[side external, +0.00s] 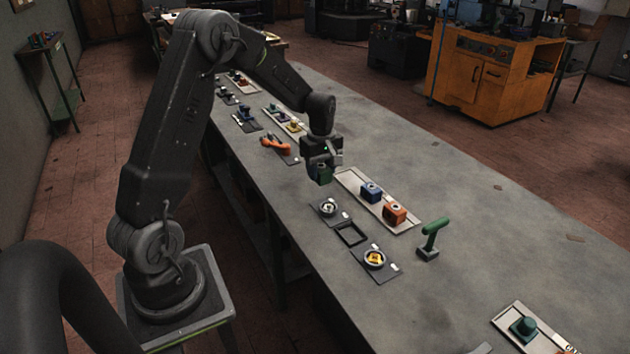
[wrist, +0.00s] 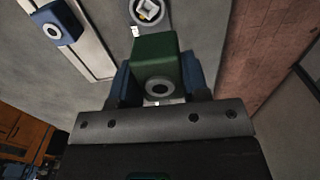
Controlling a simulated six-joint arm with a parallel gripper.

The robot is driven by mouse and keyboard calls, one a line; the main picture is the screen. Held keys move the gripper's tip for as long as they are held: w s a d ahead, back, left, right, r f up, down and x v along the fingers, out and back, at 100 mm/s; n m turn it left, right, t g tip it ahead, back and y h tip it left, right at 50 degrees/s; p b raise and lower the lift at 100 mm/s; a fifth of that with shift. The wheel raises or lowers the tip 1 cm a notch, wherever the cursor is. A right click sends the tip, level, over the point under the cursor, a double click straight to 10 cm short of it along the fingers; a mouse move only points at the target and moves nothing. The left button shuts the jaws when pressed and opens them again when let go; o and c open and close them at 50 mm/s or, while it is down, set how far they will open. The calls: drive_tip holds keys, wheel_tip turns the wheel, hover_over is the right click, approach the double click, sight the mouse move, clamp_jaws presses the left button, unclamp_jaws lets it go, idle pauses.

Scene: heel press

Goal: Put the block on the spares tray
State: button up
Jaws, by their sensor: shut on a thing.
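My gripper (side external: 320,164) is shut on a green block (side external: 322,176) with a pale ring on one face. The block also shows between my fingers in the wrist view (wrist: 155,50). It appears held above the table, just left of the far end of a pale tray (side external: 347,180). This tray holds a blue block (side external: 371,192) and an orange block (side external: 395,213), with a bare stretch at its far end. In the wrist view, the tray (wrist: 88,38) and the blue block (wrist: 58,22) lie to the upper left of the green block. No readable label marks the spares tray.
A round fixture (side external: 328,208), a black square frame (side external: 351,234) and a second round fixture with a yellow centre (side external: 374,259) stand beside the tray. A green handled tool (side external: 432,240) stands nearer. Orange (side external: 275,144) and smaller pieces lie farther back. The table's right side is mostly clear.

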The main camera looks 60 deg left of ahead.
approach(349, 179)
drive_tip(key=shift+s+d, duration=0.2)
drive_tip(key=shift+s, duration=0.2)
drive_tip(key=shift+w+a+f, duration=0.25)
drive_tip(key=shift+w, duration=0.15)
drive_tip(key=shift+f, duration=2.55)
drive_tip(key=shift+f, duration=0.4)
drive_tip(key=o, duration=1.1)
drive_tip(key=shift+o, duration=0.2)
wheel_tip(349, 179, up, 14)
drive_tip(key=shift+d, duration=0.1)
